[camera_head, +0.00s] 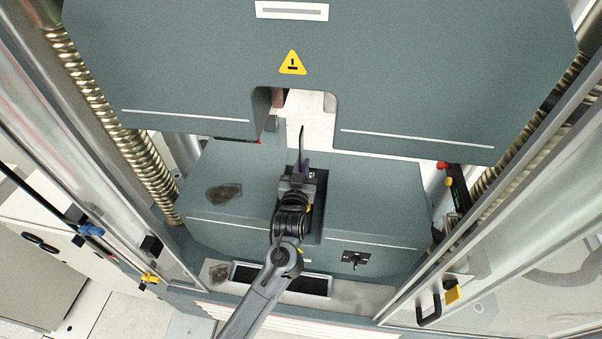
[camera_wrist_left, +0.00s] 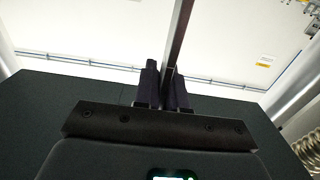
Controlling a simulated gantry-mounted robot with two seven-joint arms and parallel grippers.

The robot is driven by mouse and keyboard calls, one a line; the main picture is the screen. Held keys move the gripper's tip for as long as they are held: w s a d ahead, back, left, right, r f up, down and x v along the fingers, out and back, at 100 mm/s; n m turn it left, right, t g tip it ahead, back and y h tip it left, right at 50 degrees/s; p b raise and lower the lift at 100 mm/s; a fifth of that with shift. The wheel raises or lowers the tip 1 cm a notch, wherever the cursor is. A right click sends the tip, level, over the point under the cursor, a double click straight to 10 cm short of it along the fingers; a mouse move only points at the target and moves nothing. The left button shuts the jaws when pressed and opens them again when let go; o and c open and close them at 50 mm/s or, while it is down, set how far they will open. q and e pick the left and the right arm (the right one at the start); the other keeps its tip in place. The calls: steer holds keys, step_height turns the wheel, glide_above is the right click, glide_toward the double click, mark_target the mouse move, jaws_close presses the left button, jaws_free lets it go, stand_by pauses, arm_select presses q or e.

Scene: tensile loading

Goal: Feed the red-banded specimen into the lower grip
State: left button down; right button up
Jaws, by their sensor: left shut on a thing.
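The specimen is a thin dark strip (camera_head: 302,138) standing up from my left gripper (camera_head: 301,168). In the left wrist view the strip (camera_wrist_left: 179,40) rises, slightly slanted, from between the dark purple fingers of my left gripper (camera_wrist_left: 165,88), which are shut on it. No red band is visible on it. The gripper is over the central slot of the lower grip block (camera_head: 375,200). My gripper and wrist cover much of that slot, so I cannot tell whether the strip's lower end is in the jaws. My right gripper is not in view.
The upper grip block (camera_head: 440,70), with a yellow warning sign (camera_head: 292,63) and a central notch, overhangs the rear. Threaded columns (camera_head: 115,120) and clear side panels flank the space. A small black knob (camera_head: 354,260) is on the lower block's front.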

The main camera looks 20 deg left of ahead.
arm_select(q)
steer(key=b+x, duration=0.3)
steer(key=x, duration=0.4)
steer(key=shift+b, duration=0.35)
steer(key=shift+w, duration=0.1)
stand_by(0.4)
stand_by(0.7)
steer(key=shift+f, duration=0.2)
stand_by(0.7)
